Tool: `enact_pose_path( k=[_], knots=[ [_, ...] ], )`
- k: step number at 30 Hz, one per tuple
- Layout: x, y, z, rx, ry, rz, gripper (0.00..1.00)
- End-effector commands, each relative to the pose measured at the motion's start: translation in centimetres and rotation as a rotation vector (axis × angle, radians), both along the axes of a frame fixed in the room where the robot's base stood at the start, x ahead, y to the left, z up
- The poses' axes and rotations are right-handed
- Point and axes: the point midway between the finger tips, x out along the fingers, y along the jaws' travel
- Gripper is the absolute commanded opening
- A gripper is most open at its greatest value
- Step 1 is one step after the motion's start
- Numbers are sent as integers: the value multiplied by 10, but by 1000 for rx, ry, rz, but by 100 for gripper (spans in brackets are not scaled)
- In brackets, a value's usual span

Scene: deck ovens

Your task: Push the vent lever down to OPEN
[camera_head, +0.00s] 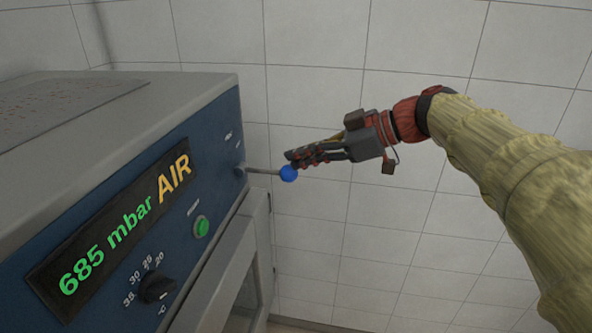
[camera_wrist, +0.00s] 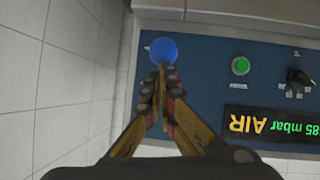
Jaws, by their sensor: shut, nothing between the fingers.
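The vent lever (camera_head: 262,172) is a thin grey rod with a blue ball knob (camera_head: 289,174) on its end. It sticks out about level from the right end of the oven's blue front panel. My gripper (camera_head: 291,157) is shut and empty, with its fingertips just above the knob in the head view. They look very close to the ball or touching it; I cannot tell which. In the wrist view the fingertips (camera_wrist: 161,70) overlap the edge of the blue knob (camera_wrist: 163,50). The small labels by the lever are too small to read.
The panel has a green button (camera_head: 201,226), a black dial (camera_head: 157,286) and a display (camera_head: 122,222) reading "685 mbar AIR". The oven door (camera_head: 226,270) is below the panel. White tiled wall stands behind, with open room right of the oven.

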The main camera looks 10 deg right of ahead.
Motion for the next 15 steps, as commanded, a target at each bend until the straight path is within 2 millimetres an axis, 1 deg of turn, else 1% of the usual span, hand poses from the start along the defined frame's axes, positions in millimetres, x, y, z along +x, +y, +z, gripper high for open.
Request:
enact_pose_path(
  k=[1, 3, 15],
  knots=[
    [0, -2, -12, 24, -7, -2, 0],
    [-1, -3, -16, 48, -18, -2, 0],
    [-3, -8, -43, 42, -17, 1, 0]
  ],
)
